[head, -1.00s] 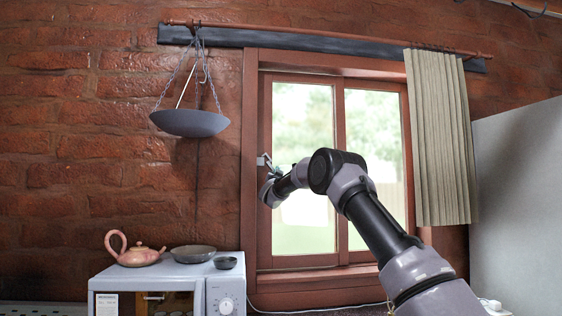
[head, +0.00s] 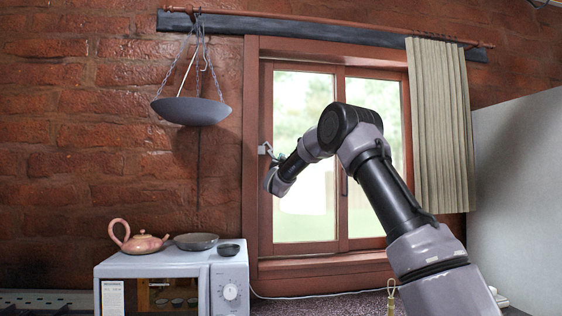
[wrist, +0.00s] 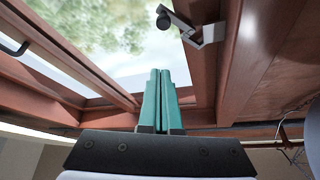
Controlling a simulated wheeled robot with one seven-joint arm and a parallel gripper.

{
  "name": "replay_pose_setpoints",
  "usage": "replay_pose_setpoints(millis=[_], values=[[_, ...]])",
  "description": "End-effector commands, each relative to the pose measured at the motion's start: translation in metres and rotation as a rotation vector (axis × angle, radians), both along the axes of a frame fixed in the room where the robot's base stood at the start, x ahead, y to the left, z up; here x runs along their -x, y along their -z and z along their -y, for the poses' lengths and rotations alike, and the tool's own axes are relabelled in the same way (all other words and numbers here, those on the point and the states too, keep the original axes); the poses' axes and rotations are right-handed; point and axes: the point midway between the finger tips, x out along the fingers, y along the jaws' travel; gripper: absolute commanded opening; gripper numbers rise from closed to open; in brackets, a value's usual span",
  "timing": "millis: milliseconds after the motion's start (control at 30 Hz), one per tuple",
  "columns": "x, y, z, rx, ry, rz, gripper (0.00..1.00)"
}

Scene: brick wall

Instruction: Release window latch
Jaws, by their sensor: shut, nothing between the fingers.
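The window latch (wrist: 203,32) is a grey metal piece with a dark round knob, mounted on the brown wooden frame. It shows small at the window's left side in the head view (head: 265,148). My gripper (wrist: 160,72) has teal fingers pressed together with nothing between them. The fingertips point up towards the window, below and left of the latch in the wrist view, and look apart from it. In the head view my gripper (head: 275,159) is close beside the latch, partly hidden by my wrist. The window (head: 304,215) has two glazed panels and looks closed.
A hanging scale pan (head: 191,111) is left of the window. A curtain (head: 440,130) hangs at the right. Below left, a microwave (head: 229,275) bears a teapot (head: 138,240) and bowls.

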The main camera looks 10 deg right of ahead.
Motion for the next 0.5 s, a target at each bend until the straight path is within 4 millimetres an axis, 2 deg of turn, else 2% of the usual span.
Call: replay_pose_setpoints(millis=[200,500], values=[[0.018,0.009,-0.004,0.000,0.000,-0.001,0.00],[0.020,0.010,-0.005,0.000,0.000,0.001,0.00]])
